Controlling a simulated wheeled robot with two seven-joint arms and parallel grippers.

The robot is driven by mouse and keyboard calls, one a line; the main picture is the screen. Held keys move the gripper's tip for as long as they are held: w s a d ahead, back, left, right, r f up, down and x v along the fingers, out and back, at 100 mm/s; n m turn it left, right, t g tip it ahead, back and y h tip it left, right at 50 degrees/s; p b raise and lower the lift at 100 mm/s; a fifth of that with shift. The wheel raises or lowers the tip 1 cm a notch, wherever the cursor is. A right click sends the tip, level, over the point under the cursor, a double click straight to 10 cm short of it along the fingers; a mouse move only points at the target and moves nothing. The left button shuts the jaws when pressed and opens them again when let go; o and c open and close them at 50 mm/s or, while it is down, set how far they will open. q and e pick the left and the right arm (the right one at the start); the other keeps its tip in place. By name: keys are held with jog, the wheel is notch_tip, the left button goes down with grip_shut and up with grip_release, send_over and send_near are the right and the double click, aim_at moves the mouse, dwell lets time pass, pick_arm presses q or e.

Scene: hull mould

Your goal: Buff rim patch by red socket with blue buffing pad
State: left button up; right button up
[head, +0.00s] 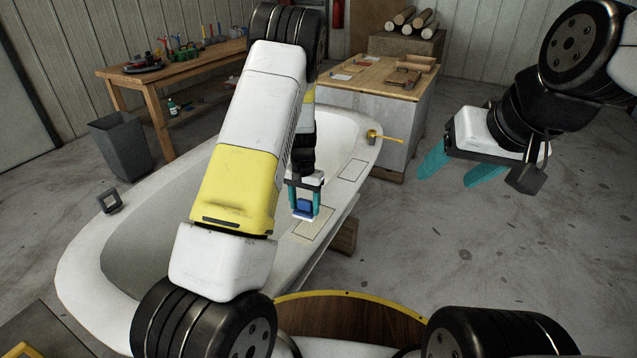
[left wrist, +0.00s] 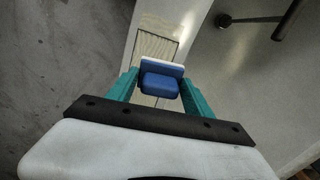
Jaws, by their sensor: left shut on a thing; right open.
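The blue buffing pad (head: 304,205) has a white underside and is held in my left gripper (head: 304,209), which is shut on it. In the left wrist view the pad (left wrist: 160,84) sits between the teal fingers. It is over a beige outlined rim patch (head: 312,222) on the white hull mould (head: 84,265); the patch (left wrist: 155,46) also shows in the left wrist view. I cannot tell whether the pad touches it. A second outlined patch (head: 352,170) lies farther along the rim. I cannot make out a red socket. My right gripper (head: 449,178) is open and empty.
A yellow fitting with a rod (head: 373,135) stands on the far rim, and a dark square fitting (head: 109,201) on the left rim. Behind are a wooden workbench (head: 195,62), a grey bin (head: 121,143) and a wood-topped block (head: 372,75). The floor at right is clear.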

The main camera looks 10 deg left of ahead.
pick_arm(q)
jog(key=s, duration=0.1)
jog(key=s+a, duration=0.1)
jog(key=s, duration=0.3)
jog(key=shift+a, duration=0.4)
jog(key=d, duration=0.1)
jog(key=s+d, duration=0.1)
jog(key=d, duration=0.1)
jog(key=shift+s+d, duration=0.1)
jog(key=shift+d, duration=0.15)
jog(key=shift+f, duration=1.25)
jog(key=shift+f, duration=0.8)
jog(key=shift+w+d, duration=0.9)
jog(key=shift+w, duration=1.6)
jog(key=shift+w+d, duration=0.95)
jog(key=shift+w, duration=1.6)
jog(key=shift+w+d, duration=0.9)
jog(key=shift+w, duration=1.6)
jog(key=shift+w+a, duration=0.35)
jog(key=shift+a, duration=0.55)
jog(key=shift+w+a, duration=0.3)
jog(key=shift+a, duration=0.55)
jog(key=shift+s, duration=0.1)
